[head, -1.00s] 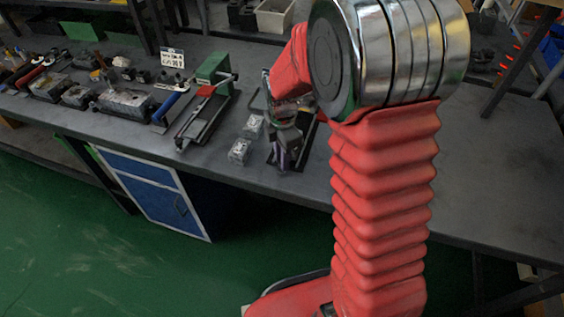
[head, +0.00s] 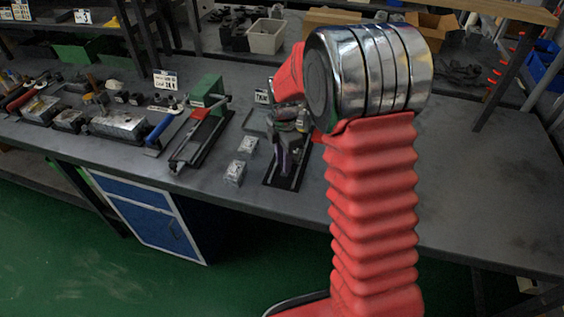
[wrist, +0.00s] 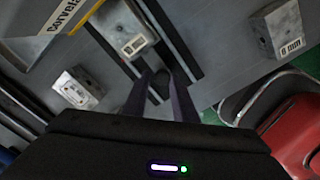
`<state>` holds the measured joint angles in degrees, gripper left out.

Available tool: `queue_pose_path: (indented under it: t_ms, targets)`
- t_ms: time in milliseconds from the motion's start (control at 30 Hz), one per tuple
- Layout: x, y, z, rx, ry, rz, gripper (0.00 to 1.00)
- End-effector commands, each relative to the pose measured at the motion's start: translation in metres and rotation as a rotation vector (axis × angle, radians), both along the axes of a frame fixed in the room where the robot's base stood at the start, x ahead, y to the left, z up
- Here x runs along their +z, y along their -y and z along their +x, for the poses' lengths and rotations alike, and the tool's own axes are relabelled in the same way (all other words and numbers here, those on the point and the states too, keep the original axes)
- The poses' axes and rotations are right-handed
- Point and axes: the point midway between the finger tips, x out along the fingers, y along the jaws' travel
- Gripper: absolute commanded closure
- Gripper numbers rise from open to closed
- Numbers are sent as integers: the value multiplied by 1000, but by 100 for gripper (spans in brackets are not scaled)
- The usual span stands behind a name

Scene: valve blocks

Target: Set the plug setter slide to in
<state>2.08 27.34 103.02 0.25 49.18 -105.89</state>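A bench tool with a long black base (head: 287,178) and rails stands under my gripper (head: 287,150) in the head view. I take it for the plug setter, but its sign is too small to read. The slide's position is not clear, as my gripper covers much of the tool.
Two small metal blocks (head: 234,173) stand left of the tool. A "6 mm" block (wrist: 276,28) shows in the wrist view.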

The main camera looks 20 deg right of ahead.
Motion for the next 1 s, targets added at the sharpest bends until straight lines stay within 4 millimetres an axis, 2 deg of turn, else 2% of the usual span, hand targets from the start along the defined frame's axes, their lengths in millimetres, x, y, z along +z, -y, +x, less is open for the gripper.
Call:
queue_pose_path:
  t_ms: [200,567,767,1000]
  targets:
    - [-1,1,-1,0,-5,-2,62]
    - [4,2,-2,0,-6,-2,62]
    - [27,2,-1,0,-3,-3,62]
    - [68,2,0,0,-2,-3,62]
